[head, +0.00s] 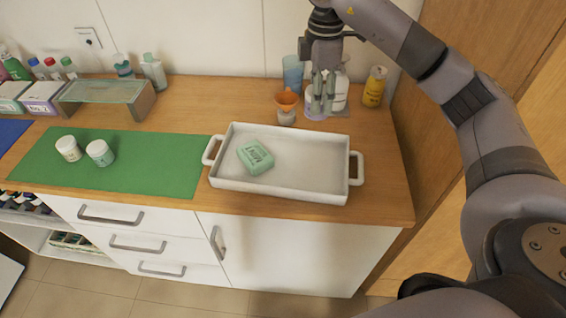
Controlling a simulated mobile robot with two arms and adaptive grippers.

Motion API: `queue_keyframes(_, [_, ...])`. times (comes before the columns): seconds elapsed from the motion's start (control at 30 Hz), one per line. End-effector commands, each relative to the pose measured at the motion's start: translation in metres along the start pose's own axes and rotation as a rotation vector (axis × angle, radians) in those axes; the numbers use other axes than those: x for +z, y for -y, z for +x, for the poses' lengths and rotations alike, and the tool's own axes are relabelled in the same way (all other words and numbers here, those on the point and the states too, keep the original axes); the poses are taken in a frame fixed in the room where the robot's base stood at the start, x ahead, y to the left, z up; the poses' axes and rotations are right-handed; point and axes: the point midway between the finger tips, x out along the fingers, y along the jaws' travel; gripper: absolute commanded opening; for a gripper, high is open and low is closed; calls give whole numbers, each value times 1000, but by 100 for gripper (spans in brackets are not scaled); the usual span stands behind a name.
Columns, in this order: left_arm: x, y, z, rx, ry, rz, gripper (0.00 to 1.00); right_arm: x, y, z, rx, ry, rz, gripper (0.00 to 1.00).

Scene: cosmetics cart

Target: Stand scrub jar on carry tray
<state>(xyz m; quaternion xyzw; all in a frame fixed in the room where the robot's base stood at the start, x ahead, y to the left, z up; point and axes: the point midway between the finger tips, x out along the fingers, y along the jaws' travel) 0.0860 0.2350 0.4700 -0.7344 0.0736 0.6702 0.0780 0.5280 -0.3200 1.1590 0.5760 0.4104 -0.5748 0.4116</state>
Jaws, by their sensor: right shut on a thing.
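The white carry tray (310,190) sits on the wooden counter, with a mint-green soap-like bar (255,157) in its left half. My right gripper (322,98) points down behind the tray's back right part. It is shut on a pale lavender jar (314,108), whose top is partly hidden by the fingers. I cannot tell whether this jar touches the counter. A white jar (68,148) and a pale teal jar (101,153) stand on the green mat. No label naming the scrub jar is readable. My left gripper is not in view.
An orange-topped cup (286,108) stands left of the held jar. A blue tumbler (292,72), a white bottle (342,92) and a yellow bottle (375,87) stand close behind or right. The tray's right half is clear. A glass-topped stand (105,92) is at the back left.

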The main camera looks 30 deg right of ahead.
Motion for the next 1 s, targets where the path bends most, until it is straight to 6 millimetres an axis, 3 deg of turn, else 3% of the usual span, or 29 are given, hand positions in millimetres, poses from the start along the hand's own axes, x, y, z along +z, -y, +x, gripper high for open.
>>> queue_keyframes(0.17, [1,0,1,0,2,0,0,2,-2,6,-4,1,98,16])
queue_keyframes(0.53, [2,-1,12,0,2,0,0,1,0,89,-10,-1,100,16])
queue_keyframes(0.7, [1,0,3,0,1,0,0,3,0,126,-8,2,102,16])
queue_keyframes(1.0, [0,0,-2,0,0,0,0,2,-1,160,-4,1,101,16])
